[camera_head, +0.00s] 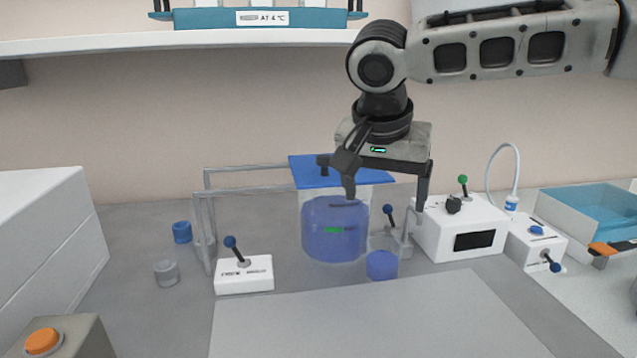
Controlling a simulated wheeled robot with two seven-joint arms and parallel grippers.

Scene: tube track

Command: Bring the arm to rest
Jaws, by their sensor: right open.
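My right arm comes in from the upper right and its gripper (386,200) points down. Its two fingers are apart with no object seen between them. The gripper hangs in front of the right part of a clear vessel with blue contents (318,235) and a blue square top (308,172). It hides part of that top. Whether the fingers touch anything behind them I cannot tell. My left gripper is not in view.
A grey rail frame (206,215) stands behind. White boxes with levers (244,276) (437,236) flank the vessel. Blue caps (182,232) (382,265) and a clear cup (166,271) stand nearby. A shelf (180,43) runs above. The front mat (370,320) is clear.

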